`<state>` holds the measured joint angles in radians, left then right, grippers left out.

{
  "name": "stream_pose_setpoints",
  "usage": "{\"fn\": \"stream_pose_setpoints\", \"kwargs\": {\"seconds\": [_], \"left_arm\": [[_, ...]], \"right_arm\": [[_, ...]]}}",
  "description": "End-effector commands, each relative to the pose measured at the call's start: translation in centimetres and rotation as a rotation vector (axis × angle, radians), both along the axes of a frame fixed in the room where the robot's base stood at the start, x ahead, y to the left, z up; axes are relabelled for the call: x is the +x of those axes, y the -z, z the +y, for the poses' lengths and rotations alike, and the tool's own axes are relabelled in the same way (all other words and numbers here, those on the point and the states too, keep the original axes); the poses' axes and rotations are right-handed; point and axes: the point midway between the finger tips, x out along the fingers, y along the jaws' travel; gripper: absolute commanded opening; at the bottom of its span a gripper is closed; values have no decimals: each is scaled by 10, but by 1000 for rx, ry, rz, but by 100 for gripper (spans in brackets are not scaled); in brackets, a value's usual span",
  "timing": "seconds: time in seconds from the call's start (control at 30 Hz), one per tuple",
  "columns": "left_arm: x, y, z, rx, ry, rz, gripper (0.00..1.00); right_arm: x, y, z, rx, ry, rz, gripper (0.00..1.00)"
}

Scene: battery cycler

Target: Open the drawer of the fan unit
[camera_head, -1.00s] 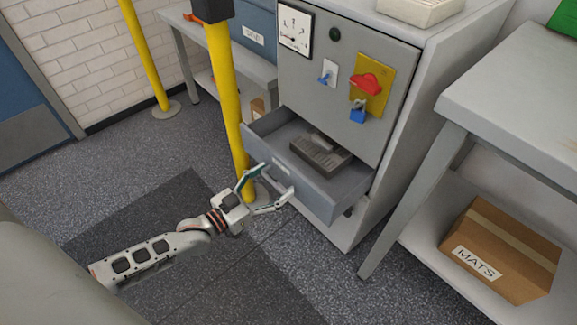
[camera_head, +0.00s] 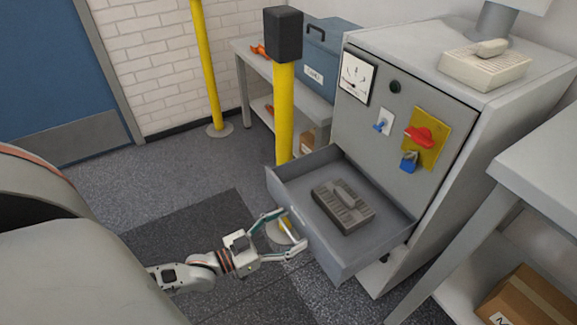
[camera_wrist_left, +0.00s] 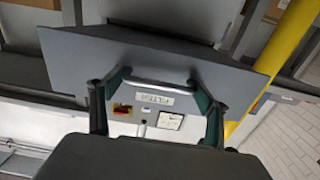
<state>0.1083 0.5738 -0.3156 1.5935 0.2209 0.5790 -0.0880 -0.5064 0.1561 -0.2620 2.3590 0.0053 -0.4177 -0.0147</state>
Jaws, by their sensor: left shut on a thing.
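My left gripper (camera_head: 292,230) is at the drawer front, shut on the drawer handle. In the left wrist view, the handle (camera_wrist_left: 158,85) is a pale bar between the fingers, beside a label on the drawer front (camera_wrist_left: 222,72). My right gripper is in neither view.
A yellow post (camera_head: 284,110) with a dark cap stands close to the drawer's left side. A grey bench (camera_head: 540,165) with a cardboard box (camera_head: 530,300) below is at the right. A telephone (camera_head: 486,65) sits on the cabinet. Floor in front is clear.

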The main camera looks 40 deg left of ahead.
Motion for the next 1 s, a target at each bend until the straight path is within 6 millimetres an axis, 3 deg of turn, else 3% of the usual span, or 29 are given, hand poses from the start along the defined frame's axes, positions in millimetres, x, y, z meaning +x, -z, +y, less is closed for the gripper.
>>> {"fn": "stream_pose_setpoints", "kwargs": {"seconds": [0.07,0.47,1.0], "left_arm": [[0,1,0,0,0,1,85],[-4,1,1,1,0,2,85],[-94,1,34,2,1,5,85]], "right_arm": [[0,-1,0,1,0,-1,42],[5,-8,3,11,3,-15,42],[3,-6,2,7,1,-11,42]]}}
